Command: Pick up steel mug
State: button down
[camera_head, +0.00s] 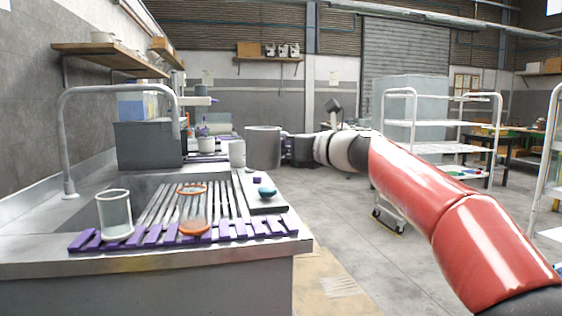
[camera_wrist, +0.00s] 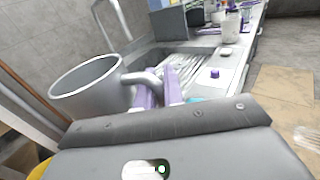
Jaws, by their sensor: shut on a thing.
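The steel mug (camera_head: 263,147) is a large grey metal cup, held upright at the end of my arm beside the counter's right edge in the head view. In the wrist view the mug (camera_wrist: 86,88) is at the left, its open mouth facing up and its handle pointing right. My gripper (camera_wrist: 158,88) has purple fingers shut on the mug's handle. In the head view my gripper (camera_head: 285,146) is dark and lies just right of the mug, its fingertips mostly hidden.
A steel counter (camera_head: 150,256) holds a slatted rack, a clear glass (camera_head: 115,215), an orange-rimmed glass (camera_head: 193,212), a blue object (camera_head: 267,192) and a pale cup (camera_head: 237,153). A tap (camera_head: 66,140) arches over the sink. White wheeled shelving (camera_head: 440,118) stands right; open floor lies between.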

notch_tip(320, 180, up, 8)
dwell(0.6)
